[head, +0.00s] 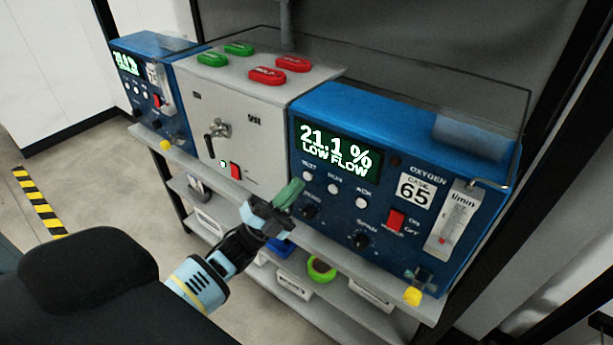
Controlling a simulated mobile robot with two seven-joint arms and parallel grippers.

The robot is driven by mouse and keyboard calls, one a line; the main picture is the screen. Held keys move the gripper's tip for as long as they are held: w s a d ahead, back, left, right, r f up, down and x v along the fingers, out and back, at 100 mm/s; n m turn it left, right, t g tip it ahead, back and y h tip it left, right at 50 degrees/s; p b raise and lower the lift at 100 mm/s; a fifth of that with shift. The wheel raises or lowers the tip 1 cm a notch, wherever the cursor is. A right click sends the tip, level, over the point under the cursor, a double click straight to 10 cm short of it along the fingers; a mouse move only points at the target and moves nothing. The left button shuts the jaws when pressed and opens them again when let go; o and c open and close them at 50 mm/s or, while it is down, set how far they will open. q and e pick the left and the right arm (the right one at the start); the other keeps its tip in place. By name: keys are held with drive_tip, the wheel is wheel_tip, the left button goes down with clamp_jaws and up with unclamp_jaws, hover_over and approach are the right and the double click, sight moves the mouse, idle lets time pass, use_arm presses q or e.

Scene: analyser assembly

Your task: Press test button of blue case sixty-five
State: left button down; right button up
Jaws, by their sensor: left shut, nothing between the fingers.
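The blue case marked 65 (395,125) stands at the right end of the shelf. Its green screen (337,148) reads 21.1 % LOW FLOW. Below the screen is a row of white round buttons. The leftmost, the test button (308,175), shows fully, with RUN (333,188) and ACK (361,202) to its right. My left gripper (290,193) is shut and empty, its green fingertips just left of and below the test button, in front of the case's lower left corner. I cannot tell whether they touch the case. My right gripper is not in view.
A grey box (240,105) with red and green tags on top stands left of the case. Another blue case (150,45) is further left. Case 65 also carries a red switch (396,220), dark knobs and a flow meter (450,225). Lower shelves hold bins and green tape (321,270).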

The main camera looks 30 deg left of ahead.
use_arm(q)
drive_tip(key=shift+w, duration=0.1)
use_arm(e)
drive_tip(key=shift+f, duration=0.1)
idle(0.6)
use_arm(q)
drive_tip(key=shift+w, duration=0.35)
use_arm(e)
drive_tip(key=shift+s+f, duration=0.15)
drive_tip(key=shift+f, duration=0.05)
use_arm(q)
drive_tip(key=shift+w+d+b, duration=0.1)
drive_tip(key=shift+w+b, duration=0.3)
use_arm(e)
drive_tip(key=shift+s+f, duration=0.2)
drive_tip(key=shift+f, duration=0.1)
use_arm(q)
drive_tip(key=shift+s, duration=0.1)
idle(0.5)
drive_tip(key=shift+s, duration=0.75)
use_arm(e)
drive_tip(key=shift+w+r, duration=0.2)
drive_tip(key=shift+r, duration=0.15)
